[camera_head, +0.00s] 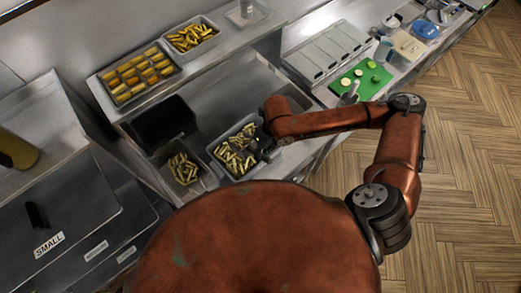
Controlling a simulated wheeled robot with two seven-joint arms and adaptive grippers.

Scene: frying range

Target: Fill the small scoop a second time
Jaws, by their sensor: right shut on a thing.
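My right arm reaches in from the right, and its dark gripper (264,146) is at the right edge of a light-rimmed bin (222,172) of pale fries (237,158). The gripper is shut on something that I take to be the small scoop. The scoop's shape is too small and dark to make out against the gripper and bin, so I cannot tell whether it holds fries. A smaller container (173,178) with fries (183,167) stands just left of the bin. My left gripper is not in view.
A dark well (163,124) lies behind the bins. A tray of golden pieces (139,74) and a tray of fries (191,35) stand on the back shelf. A green board (356,84) is at right. A panel labelled SMALL (49,246) is at left.

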